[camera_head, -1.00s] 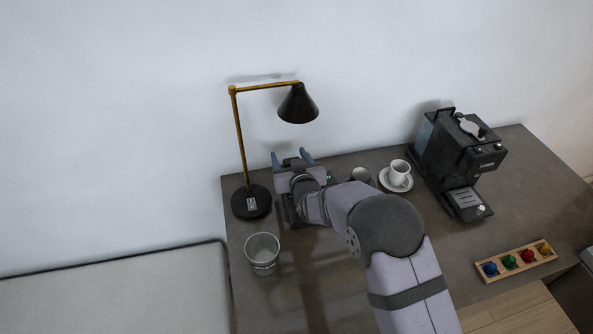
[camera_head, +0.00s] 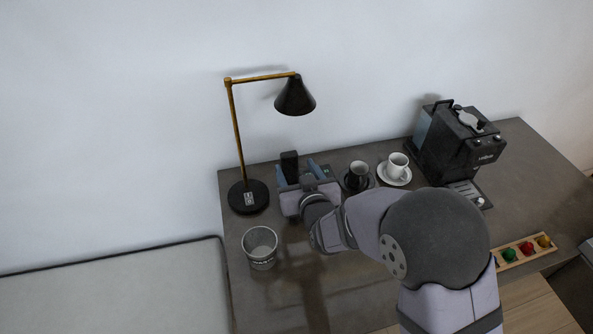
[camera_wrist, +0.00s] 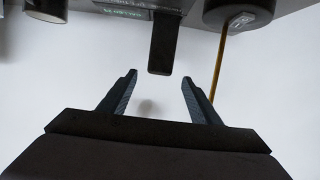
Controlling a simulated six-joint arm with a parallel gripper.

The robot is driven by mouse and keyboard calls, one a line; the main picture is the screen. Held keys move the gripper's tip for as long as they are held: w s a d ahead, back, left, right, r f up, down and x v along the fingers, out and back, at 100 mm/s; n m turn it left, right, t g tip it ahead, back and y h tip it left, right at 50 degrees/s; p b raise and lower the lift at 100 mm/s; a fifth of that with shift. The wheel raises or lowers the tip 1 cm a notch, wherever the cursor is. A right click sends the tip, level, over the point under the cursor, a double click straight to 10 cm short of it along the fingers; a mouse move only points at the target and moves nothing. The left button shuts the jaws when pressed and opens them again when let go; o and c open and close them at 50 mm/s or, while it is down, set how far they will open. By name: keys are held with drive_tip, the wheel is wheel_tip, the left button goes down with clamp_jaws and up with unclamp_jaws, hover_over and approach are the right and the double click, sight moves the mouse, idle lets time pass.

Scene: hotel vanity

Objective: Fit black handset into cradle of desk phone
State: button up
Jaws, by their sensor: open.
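The black handset (camera_head: 289,166) stands upright near the back edge of the desk, next to the lamp base. In the wrist view the handset (camera_wrist: 163,42) is a dark block beyond my fingertips, in line with the gap between them. My gripper (camera_head: 297,172) is open and empty, its two blue-grey fingers apart; they also show in the wrist view (camera_wrist: 159,77). The desk phone (camera_wrist: 125,5) shows as a dark strip with green markings at the wrist view's top edge. My gripper hides most of it in the head view. I cannot tell whether the handset is seated in the cradle.
A lamp with a black base (camera_head: 248,197) stands left of my gripper. A grey bin (camera_head: 260,248) is in front of it. A dark cup (camera_head: 359,173), a white cup (camera_head: 398,163) and a coffee machine (camera_head: 460,145) stand right. A wooden tray (camera_head: 524,254) holds coloured pieces.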

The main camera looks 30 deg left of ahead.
drive_tip(key=shift+s+d, duration=0.1)
drive_tip(key=w+d+f+m+g+h, duration=0.15)
drive_tip(key=w+d+h, duration=0.25)
drive_tip(key=d, duration=0.9)
drive_tip(key=s+d+f+m+g+h, duration=0.1)
drive_tip(key=s+d, duration=0.2)
drive_tip(key=d, duration=0.4)
drive_tip(key=s+d+f+m+g+h, duration=0.1)
drive_tip(key=s+d+m+g+h, duration=0.1)
drive_tip(key=d, duration=0.6)
drive_tip(key=s+d+f+m+g+h, duration=0.1)
drive_tip(key=s+d+f+m+h, duration=0.1)
drive_tip(key=d, duration=0.6)
drive_tip(key=shift+s+g, duration=0.35)
drive_tip(key=shift+s, duration=0.55)
drive_tip(key=s+d+m+g+h, duration=0.1)
drive_tip(key=s+d+g, duration=0.3)
drive_tip(key=s+d, duration=0.5)
drive_tip(key=s+m, duration=0.1)
drive_tip(key=s, duration=0.2)
drive_tip(key=shift+s, duration=0.4)
drive_tip(key=shift+d+r+m, duration=0.1)
drive_tip(key=shift+r+m, duration=0.05)
drive_tip(key=shift+m, duration=0.1)
wheel_tip(320, 180, up, 12)
drive_tip(key=p, duration=1.2)
drive_tip(key=shift+r+p, duration=0.15)
drive_tip(key=shift+p, duration=0.15)
